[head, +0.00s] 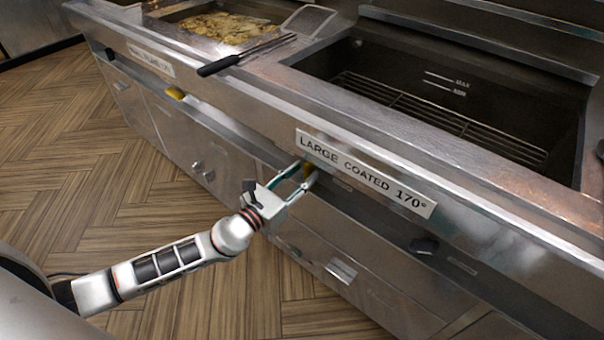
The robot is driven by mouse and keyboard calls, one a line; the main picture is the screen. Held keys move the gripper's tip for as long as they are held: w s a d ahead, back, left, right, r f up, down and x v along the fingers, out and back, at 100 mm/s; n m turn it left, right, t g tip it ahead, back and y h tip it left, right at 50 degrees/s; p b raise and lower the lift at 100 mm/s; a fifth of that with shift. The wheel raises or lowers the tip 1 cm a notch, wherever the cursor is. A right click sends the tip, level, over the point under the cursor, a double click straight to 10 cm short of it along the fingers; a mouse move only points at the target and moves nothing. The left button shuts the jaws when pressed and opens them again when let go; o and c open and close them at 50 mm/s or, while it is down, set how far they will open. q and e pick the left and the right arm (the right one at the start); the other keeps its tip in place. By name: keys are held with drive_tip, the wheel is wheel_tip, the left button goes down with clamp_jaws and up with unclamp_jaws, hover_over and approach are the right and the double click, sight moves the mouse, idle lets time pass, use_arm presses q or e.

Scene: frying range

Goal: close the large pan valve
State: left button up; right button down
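The large pan (480,90) is a deep steel vat with a wire rack inside, on the right. Its front edge bears a label (365,172) reading "LARGE COATED 170°". Just below the label's left end is a yellow valve handle (308,171), mostly hidden by my gripper. My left gripper (307,172) reaches up to it from the lower left. Its two fingers are apart, with the yellow handle between their tips; I cannot tell whether they touch it. My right gripper is not in view.
Another yellow handle (175,93) sits under the far label (150,60) on the left. A black knob (424,245) is on the front at the right. The wooden floor (90,170) at the left is clear.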

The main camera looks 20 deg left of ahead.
use_arm(q)
drive_tip(key=shift+w+d, duration=0.1)
drive_tip(key=shift+w, duration=0.1)
drive_tip(key=shift+c, duration=0.4)
clamp_jaws()
